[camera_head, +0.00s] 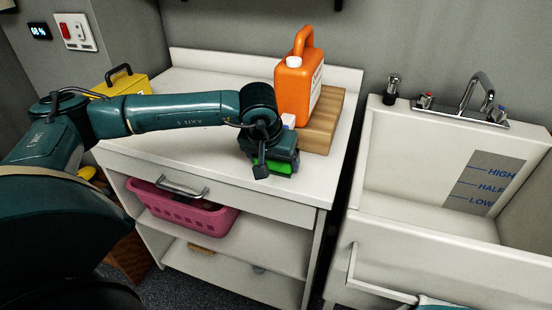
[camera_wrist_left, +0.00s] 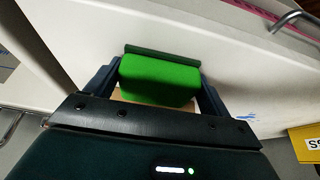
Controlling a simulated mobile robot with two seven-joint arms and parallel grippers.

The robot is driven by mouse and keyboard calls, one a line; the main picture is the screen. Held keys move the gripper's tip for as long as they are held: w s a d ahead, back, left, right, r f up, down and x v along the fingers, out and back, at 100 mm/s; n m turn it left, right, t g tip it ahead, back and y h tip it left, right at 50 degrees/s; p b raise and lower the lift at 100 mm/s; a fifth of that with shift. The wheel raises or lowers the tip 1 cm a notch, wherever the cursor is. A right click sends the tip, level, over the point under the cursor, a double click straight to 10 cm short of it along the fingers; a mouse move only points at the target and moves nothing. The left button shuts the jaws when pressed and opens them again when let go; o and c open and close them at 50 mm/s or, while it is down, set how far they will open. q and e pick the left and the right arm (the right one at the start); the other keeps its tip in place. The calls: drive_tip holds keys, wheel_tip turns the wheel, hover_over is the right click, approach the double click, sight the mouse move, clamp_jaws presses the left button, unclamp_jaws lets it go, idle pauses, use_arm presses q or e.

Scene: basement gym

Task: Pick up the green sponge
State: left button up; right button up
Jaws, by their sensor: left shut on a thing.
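The green sponge (camera_head: 275,166) is at the front right of the white counter top, largely hidden in the head view by my left gripper (camera_head: 268,165). In the left wrist view the bright green sponge (camera_wrist_left: 158,80), with a darker green layer along one edge, sits between the two fingers of my left gripper (camera_wrist_left: 160,85). The fingers are shut on its two sides. I cannot tell whether the sponge is clear of the counter. My right gripper is not in view.
An orange jug (camera_head: 296,92) stands by a wooden block (camera_head: 325,122) just behind the gripper. A yellow box (camera_head: 121,84) is at the back left. A pink basket (camera_head: 185,215) is on the shelf below. A white sink (camera_head: 400,170) stands at the right.

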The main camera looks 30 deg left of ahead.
use_arm(q)
drive_tip(key=shift+c, duration=0.9)
drive_tip(key=shift+r, duration=0.2)
drive_tip(key=shift+r+p, duration=0.3)
drive_tip(key=v, duration=0.1)
drive_tip(key=p+v, duration=0.1)
drive_tip(key=shift+w+r+p, duration=0.1)
drive_tip(key=shift+r+p, duration=0.2)
drive_tip(key=shift+r, duration=0.2)
drive_tip(key=s+d+p, duration=0.4)
drive_tip(key=s+p, duration=0.4)
drive_tip(key=s, duration=0.9)
drive_tip(key=shift+p, duration=0.4)
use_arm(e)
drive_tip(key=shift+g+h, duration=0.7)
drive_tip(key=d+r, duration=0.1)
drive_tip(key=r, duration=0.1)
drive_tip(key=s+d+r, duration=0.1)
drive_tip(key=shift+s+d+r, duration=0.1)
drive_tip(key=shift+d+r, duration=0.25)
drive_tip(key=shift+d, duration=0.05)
use_arm(q)
drive_tip(key=shift+d+f, duration=0.15)
